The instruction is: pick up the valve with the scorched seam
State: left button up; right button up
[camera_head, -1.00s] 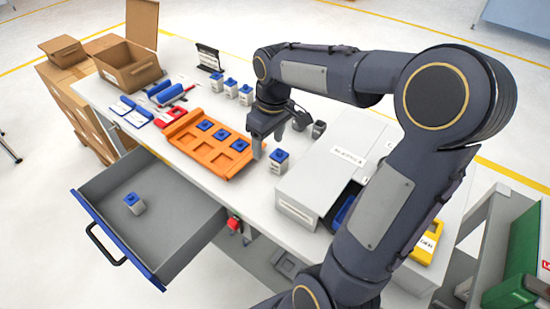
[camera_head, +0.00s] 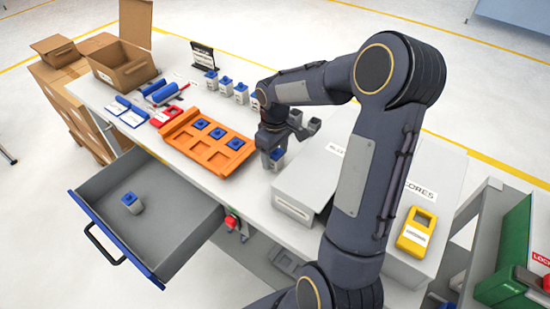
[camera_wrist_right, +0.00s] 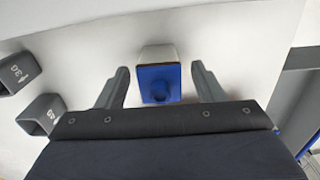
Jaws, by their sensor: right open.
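A light grey valve with a blue cap (camera_head: 277,158) stands on the bench between the orange tray and the grey box. In the right wrist view the same valve (camera_wrist_right: 158,53) stands between my right gripper's fingers (camera_wrist_right: 161,87), with a gap on each side. A thin dark brown line shows at its seam under the cap. In the head view my right gripper (camera_head: 271,148) is open over this valve and partly hides it. Several similar valves (camera_head: 226,84) stand in a row at the back, and one (camera_head: 131,203) stands in the open drawer; their seams are too small to read.
The orange tray (camera_head: 235,164) holds several blue-topped parts. A grey box (camera_head: 292,209) stands close right of the gripper. Dark grey labelled blocks (camera_wrist_right: 40,112) lie beside it. The open drawer (camera_head: 182,236) juts out in front. A yellow padlock-shaped item (camera_head: 416,232) lies at right.

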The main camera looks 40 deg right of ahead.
jog(key=c, duration=1.1)
jog(key=shift+r, duration=0.1)
